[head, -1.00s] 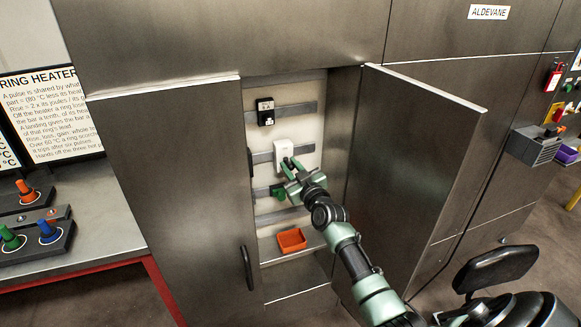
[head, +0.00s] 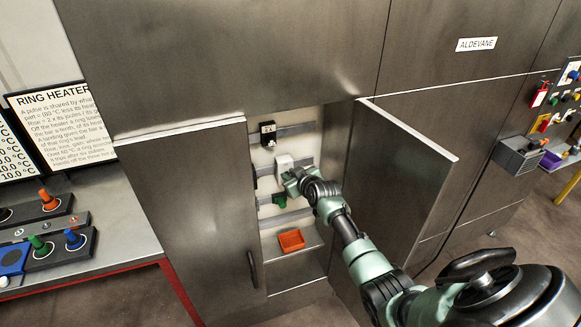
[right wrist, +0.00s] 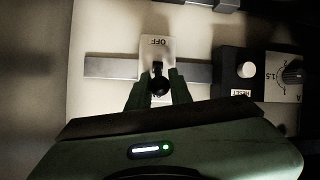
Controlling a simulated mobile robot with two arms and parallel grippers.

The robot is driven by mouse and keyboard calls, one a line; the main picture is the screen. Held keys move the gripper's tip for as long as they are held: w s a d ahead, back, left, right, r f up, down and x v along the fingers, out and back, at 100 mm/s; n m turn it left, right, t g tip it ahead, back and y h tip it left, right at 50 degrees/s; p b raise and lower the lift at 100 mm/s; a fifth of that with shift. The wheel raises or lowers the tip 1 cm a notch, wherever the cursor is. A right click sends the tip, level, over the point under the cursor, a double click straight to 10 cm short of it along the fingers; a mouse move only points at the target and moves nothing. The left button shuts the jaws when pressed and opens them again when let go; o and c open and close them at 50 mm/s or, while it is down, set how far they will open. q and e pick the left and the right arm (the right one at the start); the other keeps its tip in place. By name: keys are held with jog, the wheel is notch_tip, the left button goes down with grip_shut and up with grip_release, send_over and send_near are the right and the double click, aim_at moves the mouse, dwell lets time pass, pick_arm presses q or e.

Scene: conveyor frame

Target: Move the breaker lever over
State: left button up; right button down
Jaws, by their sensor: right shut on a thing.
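The white breaker (head: 284,161) is on a rail inside the open cabinet. It also fills the upper middle of the right wrist view (right wrist: 150,45), with the word OFF upside down on its face. Its small black lever (right wrist: 158,70) stands out between the two green fingertips. My right gripper (right wrist: 158,88) is shut on the lever; in the head view the gripper (head: 290,182) sits at the lower part of the breaker and hides the lever. My left gripper is not in view.
The cabinet door (head: 405,165) stands open to the right of my arm. A black device (head: 268,132) is above the breaker and an orange tray (head: 291,240) below. In the wrist view a dark unit (right wrist: 240,70) with a white button and dial sits right of the breaker.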

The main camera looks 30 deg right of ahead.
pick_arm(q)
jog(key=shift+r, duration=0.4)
pick_arm(e)
jog(key=shift+g, duration=0.3)
jog(key=shift+r, duration=0.1)
jog(key=c, duration=1.3)
grip_release()
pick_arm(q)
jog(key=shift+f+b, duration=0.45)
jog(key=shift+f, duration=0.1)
pick_arm(e)
jog(key=v, duration=0.7)
jog(key=shift+s, duration=0.35)
